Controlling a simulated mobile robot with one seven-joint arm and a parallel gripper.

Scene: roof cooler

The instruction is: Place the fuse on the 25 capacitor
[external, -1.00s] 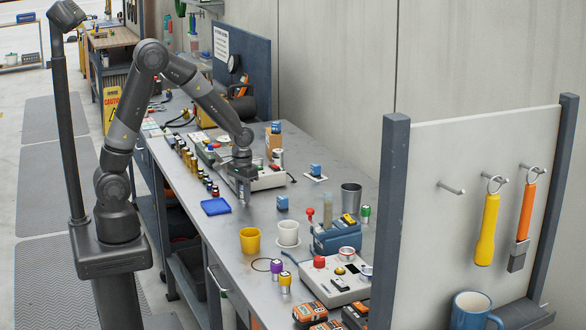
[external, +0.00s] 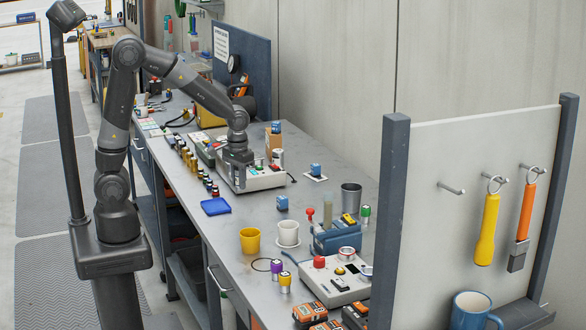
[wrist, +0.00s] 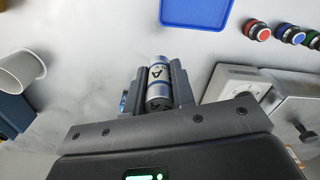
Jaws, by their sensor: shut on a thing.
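My gripper (external: 238,182) is shut on a silver cylinder with blue bands and dark lettering, which I take to be the fuse (wrist: 159,86). In the wrist view, the cylinder sits between the fingers (wrist: 160,82). In the external view, my gripper is above the bench beside a control box, and the held cylinder is hard to make out. Small silver cans, possibly the capacitors, stand on the bench: one with a purple top (external: 276,267), one with a yellow top (external: 285,281) and one with a green top (external: 366,212). Their numbers are unreadable, so I cannot tell which is the 25.
A blue tray (external: 216,206) lies near the bench's front edge. The control box (external: 268,178) is next to my gripper. A yellow cup (external: 250,240), a white cup (external: 288,233) and another box with a red button (external: 335,283) stand nearer the camera.

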